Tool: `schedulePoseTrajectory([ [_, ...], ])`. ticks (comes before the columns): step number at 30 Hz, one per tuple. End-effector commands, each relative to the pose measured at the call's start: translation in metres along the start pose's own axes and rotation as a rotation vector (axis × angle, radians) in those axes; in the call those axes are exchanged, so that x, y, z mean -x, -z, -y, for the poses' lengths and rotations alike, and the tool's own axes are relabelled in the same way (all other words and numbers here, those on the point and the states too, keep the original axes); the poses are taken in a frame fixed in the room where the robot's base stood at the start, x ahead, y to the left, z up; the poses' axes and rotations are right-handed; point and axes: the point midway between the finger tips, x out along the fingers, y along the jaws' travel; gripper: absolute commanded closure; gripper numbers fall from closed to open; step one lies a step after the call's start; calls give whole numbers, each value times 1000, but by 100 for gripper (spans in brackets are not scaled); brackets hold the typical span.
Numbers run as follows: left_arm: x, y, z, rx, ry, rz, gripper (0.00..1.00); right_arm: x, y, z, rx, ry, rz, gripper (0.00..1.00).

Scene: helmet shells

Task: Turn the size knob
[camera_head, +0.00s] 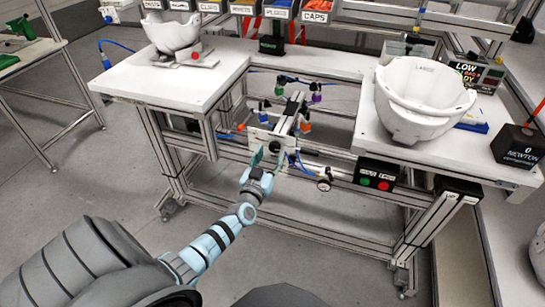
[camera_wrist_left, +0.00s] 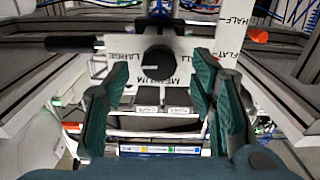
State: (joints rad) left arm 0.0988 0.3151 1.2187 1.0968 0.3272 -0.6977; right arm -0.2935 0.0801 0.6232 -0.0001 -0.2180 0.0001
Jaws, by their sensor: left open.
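In the head view the plate (camera_head: 262,135) is on the fixture between the two white worktops. My left gripper (camera_wrist_left: 160,100) is open, its green fingers on either side of the knob in the picture; contact cannot be told. It also shows in front of the plate in the head view (camera_head: 269,160). My right gripper is out of view.
A white helmet shell (camera_head: 400,112) stands on the right worktop and another (camera_head: 172,35) on the left one. A button box (camera_head: 376,175) with green and red buttons and a gauge (camera_head: 323,185) are right of my left gripper. A black handle (camera_wrist_left: 70,44) is left of the knob.

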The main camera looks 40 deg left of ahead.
Motion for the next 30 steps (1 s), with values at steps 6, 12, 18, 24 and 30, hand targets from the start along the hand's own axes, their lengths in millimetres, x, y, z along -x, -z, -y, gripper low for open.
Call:
schedulePoseTrajectory([
  [6,-27,-2,0,1,-1,1,49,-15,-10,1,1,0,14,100],
  [12,-30,-1,0,1,-1,2,49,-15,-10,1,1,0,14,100],
  [18,-30,-1,0,1,-1,2,68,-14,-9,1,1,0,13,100],
  [24,-29,-1,0,1,-1,2,97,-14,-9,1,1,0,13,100],
  [30,-29,-1,0,11,-1,3,97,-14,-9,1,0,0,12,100],
])
